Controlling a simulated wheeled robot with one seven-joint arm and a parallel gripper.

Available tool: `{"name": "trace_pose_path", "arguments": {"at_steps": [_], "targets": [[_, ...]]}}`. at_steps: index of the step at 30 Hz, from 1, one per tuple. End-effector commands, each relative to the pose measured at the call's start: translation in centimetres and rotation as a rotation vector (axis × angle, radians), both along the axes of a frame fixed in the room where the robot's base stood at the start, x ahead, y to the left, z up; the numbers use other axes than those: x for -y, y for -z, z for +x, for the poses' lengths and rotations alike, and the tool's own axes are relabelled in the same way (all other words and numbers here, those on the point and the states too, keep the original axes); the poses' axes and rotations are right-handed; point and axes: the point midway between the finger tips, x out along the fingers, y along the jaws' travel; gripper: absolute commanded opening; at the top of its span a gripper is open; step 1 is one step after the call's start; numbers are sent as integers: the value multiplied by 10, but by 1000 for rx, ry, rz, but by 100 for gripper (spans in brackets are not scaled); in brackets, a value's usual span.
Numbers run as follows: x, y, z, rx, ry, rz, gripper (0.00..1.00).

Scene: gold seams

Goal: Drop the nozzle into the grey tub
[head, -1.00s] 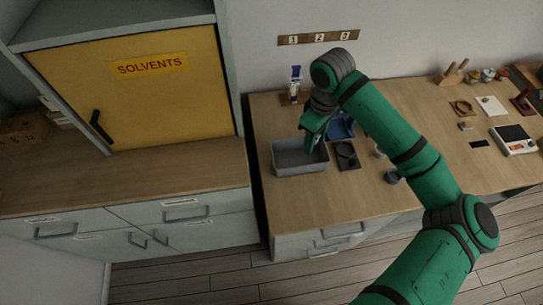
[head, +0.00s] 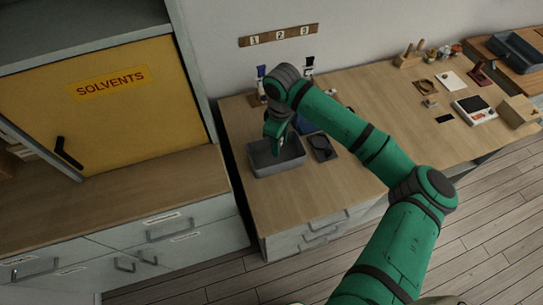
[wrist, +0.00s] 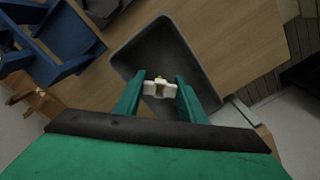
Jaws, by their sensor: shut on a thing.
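The grey tub (head: 276,169) is an open rectangular bin at the left end of the wooden bench. It also shows in the wrist view (wrist: 139,56), below my fingers. My gripper (wrist: 160,88) is shut on the nozzle (wrist: 150,88), a small white piece with a brass-coloured tip. In the wrist view the nozzle lies across the tub's interior. In the head view my gripper (head: 277,148) points down over the tub, and the nozzle is too small to make out. How high it hangs above the tub floor I cannot tell.
A dark tray (head: 322,148) lies right of the tub. A blue holder (wrist: 62,40) stands nearby. Bottles (head: 309,66) stand by the wall under the numbered rack (head: 279,36). A yellow solvents cabinet (head: 95,110) is at the left. The bench middle is mostly clear.

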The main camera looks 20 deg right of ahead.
Motion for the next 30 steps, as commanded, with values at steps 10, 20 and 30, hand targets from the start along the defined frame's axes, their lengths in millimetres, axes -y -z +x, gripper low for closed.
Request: {"name": "trace_pose_path", "arguments": {"at_steps": [10, 20, 30], "targets": [[0, 2, 0, 0, 0, 0, 41], [-1, 2, 1, 1, -2, 1, 58], [-1, -34, 2, 4, -2, 0, 58]]}}
